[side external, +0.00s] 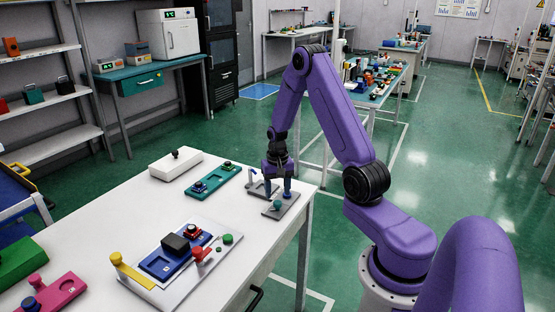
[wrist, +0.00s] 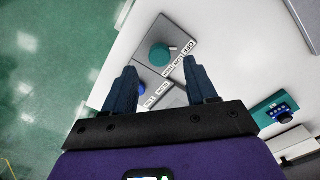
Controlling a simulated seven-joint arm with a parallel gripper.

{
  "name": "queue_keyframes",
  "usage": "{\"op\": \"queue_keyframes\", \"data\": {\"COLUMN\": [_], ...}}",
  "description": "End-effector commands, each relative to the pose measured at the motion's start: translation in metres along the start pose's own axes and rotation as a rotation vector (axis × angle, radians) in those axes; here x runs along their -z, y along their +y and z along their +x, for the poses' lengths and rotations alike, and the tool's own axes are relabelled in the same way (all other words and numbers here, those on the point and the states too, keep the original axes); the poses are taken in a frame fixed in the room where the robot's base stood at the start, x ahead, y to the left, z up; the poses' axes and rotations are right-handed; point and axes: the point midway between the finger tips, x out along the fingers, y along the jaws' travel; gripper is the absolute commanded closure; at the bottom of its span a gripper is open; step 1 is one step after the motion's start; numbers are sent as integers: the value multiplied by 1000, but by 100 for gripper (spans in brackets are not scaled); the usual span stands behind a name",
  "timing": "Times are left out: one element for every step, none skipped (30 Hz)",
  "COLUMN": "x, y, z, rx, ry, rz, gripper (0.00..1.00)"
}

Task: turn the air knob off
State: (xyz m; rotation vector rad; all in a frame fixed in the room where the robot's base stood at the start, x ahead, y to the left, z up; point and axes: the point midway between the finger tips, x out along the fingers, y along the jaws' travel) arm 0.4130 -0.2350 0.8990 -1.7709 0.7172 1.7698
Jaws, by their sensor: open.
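The knob (wrist: 160,56) is a round teal-green cap on a grey plate (wrist: 175,30), with small white labels beside it, one apparently reading OFF. In the side external view the green knob (side external: 277,204) sits on its grey plate (side external: 290,208) near the table's far right edge. My gripper (side external: 278,190) points down over this plate, and its blue fingers are apart and empty. In the wrist view my gripper (wrist: 158,70) has a finger to either side, with the knob just ahead between the tips. I cannot tell its exact height above the knob or the pointer's setting.
A second grey plate with a handle (side external: 262,187) lies close beside. A teal panel with a blue knob (side external: 213,180) and a white box with a black knob (side external: 175,163) stand to the left. A blue board (side external: 166,262) with several parts lies nearer. The white table (side external: 240,215) is otherwise clear there.

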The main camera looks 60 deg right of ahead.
Motion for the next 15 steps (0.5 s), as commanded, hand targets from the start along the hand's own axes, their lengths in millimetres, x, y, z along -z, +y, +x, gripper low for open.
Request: {"op": "queue_keyframes", "data": {"x": [1,1,0,1,1,1,1,1,1,1,1,1,1,1,1], "y": [0,0,0,0,0,0,0,0,0,0,0,0,-1,-1,0], "z": [-10,-16,-23,-29,-34,-42,-47,-53,-61,-68,-74,-81,-87,-93,-100], "rx": [1,2,1,2,1,2,2,2,2,2,2,2,2,2,2], "ry": [5,5,4,6,5,6,6,6,7,7,7,7,8,6,6], "rz": [0,0,0,0,0,0,0,0,0,0,0,-1,-1,-1,-1], "gripper": [43,43,43,43,43,43,43,43,43,43,43,43,43,43,43]}}
